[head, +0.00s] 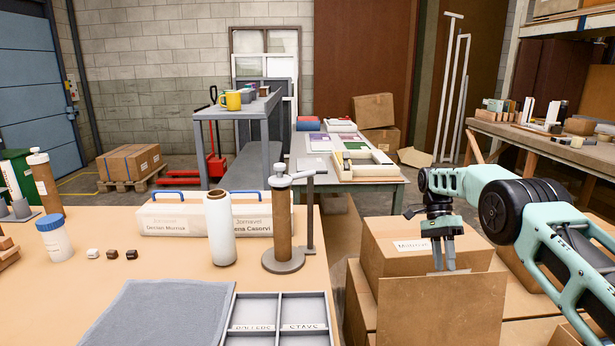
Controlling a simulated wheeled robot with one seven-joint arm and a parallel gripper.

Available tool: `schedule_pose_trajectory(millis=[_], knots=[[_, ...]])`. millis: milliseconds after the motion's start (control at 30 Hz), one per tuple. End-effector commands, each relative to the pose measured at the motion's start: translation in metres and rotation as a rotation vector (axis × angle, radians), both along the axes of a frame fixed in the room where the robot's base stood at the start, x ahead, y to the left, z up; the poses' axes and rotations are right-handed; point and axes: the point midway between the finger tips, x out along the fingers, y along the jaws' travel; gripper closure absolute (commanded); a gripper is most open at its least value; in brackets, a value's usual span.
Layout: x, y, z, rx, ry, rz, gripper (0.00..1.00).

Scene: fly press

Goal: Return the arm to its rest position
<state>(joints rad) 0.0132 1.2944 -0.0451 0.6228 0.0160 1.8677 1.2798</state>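My arm (500,195) reaches in from the right edge of the head view and bends down at the wrist. My gripper (444,264) points down over the cardboard boxes, to the right of the near table. Its two fingers show a gap between them, and nothing is seen held there. How far it stands above or in front of the boxes is hard to tell.
The near table (290,283) holds a white roll (219,228), a brown roll on a stand (282,220), a divided tray (277,340) and a grey mat (160,315). Cardboard boxes (415,245) stand below my gripper. A workbench (540,142) is at back right.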

Motion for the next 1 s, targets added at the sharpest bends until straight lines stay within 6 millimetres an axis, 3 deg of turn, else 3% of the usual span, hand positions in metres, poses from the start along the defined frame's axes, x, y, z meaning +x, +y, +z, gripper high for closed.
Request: schedule_pose_trajectory(millis=[267,467,567,700,867,1000], knots=[[-0.014,0.061,0.043,0.175,-0.099,0.227,0.70],[-0.060,0.134,0.088,0.364,-0.214,0.532,0.70],[-0.097,0.168,0.107,0.447,-0.268,0.701,0.70],[-0.160,0.206,0.127,0.545,-0.333,0.948,0.70],[-0.243,0.231,0.139,0.627,-0.394,1.246,0.70],[-0.317,0.233,0.138,0.667,-0.434,1.506,0.70]])
